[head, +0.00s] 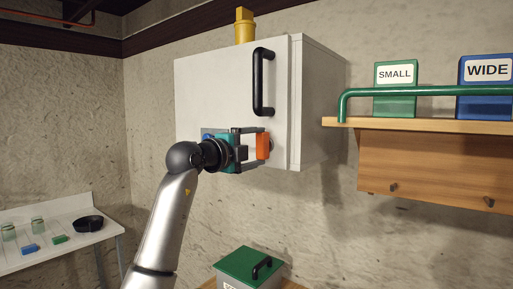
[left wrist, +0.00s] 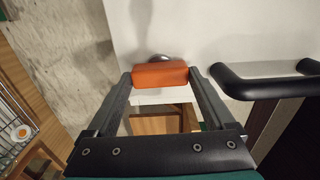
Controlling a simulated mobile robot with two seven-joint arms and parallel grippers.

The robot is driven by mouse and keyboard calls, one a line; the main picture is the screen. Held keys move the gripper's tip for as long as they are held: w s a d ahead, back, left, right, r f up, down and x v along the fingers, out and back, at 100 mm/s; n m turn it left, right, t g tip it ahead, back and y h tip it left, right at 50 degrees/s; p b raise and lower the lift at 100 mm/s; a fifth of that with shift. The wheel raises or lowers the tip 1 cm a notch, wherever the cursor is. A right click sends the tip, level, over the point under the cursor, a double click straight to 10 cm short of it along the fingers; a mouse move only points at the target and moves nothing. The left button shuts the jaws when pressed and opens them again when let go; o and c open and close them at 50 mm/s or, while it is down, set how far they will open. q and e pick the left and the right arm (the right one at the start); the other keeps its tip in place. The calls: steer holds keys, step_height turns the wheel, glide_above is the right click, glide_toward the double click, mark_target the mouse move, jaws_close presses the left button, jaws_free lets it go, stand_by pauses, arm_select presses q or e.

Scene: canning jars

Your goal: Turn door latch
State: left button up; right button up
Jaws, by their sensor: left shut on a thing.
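The door latch is an orange block (head: 262,146) low on the white cabinet door (head: 215,90), near its right edge. My left gripper (head: 255,145) reaches it from the left, with its two fingers around the orange block. In the left wrist view the orange latch (left wrist: 160,75) lies crosswise between the fingertips of my left gripper (left wrist: 160,82), and a grey round pivot shows behind it. The black door handle (head: 259,82) stands upright above the latch. It also shows in the left wrist view (left wrist: 265,85), to the right of the fingers. The door looks closed. My right gripper is not in view.
A yellow object (head: 244,28) stands on top of the cabinet. At right a wooden shelf (head: 430,122) with a green rail (head: 430,91) holds a SMALL box (head: 396,100) and a WIDE box (head: 487,100). A green-lidded box (head: 248,262) is below. A white table (head: 60,245) holds jars and a black bowl.

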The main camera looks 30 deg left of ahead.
arm_select(q)
steer(key=o, duration=1.1)
steer(key=shift+s, duration=0.1)
steer(key=s+b, duration=0.1)
steer(key=s, duration=0.4)
steer(key=s+a+b, duration=0.1)
steer(key=s, duration=0.4)
steer(key=s+b, duration=0.2)
steer(key=s, duration=0.3)
steer(key=shift+a, duration=0.15)
